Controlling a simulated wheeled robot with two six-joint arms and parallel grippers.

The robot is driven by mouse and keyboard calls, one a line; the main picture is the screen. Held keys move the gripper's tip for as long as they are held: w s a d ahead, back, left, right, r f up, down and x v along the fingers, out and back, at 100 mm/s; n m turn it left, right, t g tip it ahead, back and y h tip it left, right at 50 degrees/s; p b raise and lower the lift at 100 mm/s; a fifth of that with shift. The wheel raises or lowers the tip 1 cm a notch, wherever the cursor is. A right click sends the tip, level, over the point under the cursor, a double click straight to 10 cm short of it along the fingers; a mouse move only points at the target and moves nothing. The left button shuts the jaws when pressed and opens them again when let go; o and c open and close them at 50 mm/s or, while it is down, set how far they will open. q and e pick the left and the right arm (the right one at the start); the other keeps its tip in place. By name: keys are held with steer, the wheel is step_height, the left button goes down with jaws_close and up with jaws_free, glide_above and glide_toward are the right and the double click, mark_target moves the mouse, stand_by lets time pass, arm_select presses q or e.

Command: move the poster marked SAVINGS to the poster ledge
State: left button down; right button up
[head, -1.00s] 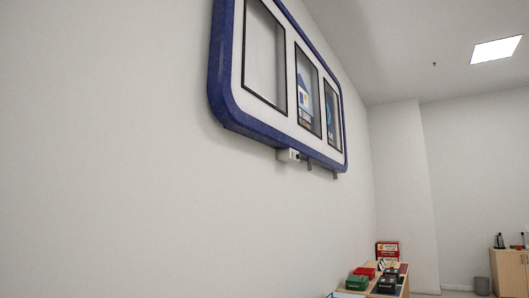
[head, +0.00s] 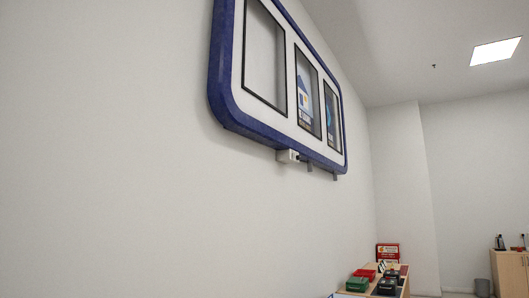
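A blue-rimmed wall board (head: 228,105) with three dark-framed windows hangs on the wall. Its nearest window (head: 265,55) looks empty. The middle window holds a poster with a blue house shape (head: 304,88), and the far window holds a bluish poster (head: 331,113); I cannot read the lettering on either, so I cannot tell whether one is marked SAVINGS. I cannot make out a poster ledge for certain. Neither of my grippers is in view.
A wooden counter (head: 403,290) at the lower right carries a green box (head: 357,284), a red box (head: 365,273) and dark devices. A wooden cabinet (head: 510,272) and a grey bin (head: 482,287) stand at the far right. A small white box (head: 287,156) sits under the board.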

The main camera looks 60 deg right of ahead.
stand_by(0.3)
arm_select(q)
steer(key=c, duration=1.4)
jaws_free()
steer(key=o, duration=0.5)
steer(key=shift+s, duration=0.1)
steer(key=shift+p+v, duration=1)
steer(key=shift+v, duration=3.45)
